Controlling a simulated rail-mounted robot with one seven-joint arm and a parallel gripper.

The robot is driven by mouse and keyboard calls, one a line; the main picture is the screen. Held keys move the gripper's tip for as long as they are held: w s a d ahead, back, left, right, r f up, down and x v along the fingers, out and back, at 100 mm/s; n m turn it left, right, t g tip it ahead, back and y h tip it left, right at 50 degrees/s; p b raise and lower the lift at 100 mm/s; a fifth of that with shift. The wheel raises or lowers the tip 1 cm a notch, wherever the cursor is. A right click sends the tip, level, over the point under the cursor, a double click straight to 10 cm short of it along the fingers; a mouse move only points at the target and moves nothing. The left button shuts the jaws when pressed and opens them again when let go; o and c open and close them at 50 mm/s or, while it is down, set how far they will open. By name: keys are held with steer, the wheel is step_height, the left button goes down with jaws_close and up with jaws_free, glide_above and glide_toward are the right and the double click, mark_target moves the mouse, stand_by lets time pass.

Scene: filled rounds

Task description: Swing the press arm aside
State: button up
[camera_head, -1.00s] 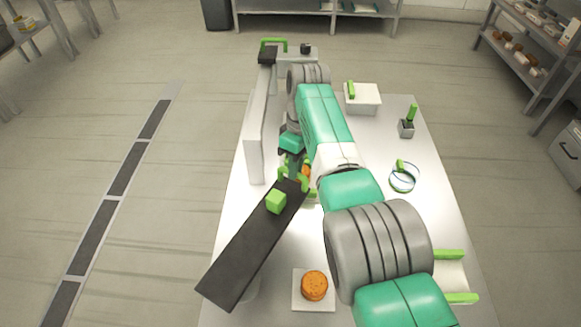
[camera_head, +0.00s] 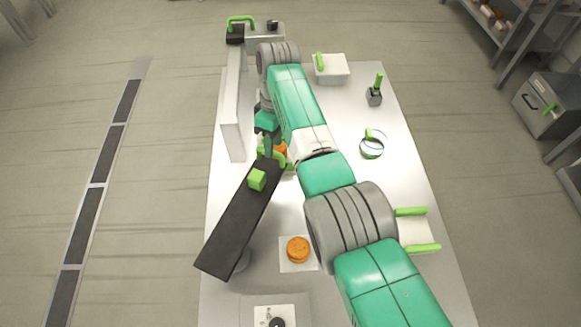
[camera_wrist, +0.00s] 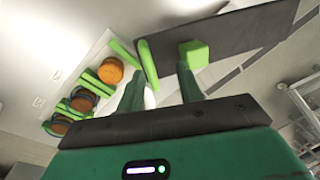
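A long dark bar with a green cube on it, which looks like the press arm (camera_head: 231,227), slants across the left side of the table in the head view. Its green cube (camera_head: 257,180) sits near its far end. In the wrist view the bar (camera_wrist: 245,32) crosses the upper right, with the cube (camera_wrist: 195,53) just beyond the right fingertip. My gripper (camera_wrist: 160,72) is open and empty, its green fingers apart. In the head view it hangs near the bar's far end, its fingertips partly hidden. I cannot tell whether a finger touches the cube.
Orange rounds (camera_wrist: 110,70) between green holders show in the wrist view. An orange round (camera_head: 298,249) lies on a white square near the bar. A tall pale panel (camera_head: 232,115) stands at the back left. A white box (camera_head: 333,71) stands behind.

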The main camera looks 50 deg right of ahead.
steer(key=s+a+r+p, duration=0.1)
steer(key=s+a+p, duration=0.7)
steer(key=s+p, duration=0.3)
steer(key=shift+s+a+r+p, duration=0.2)
steer(key=shift+s+r+p, duration=0.05)
steer(key=shift+s+p, duration=0.2)
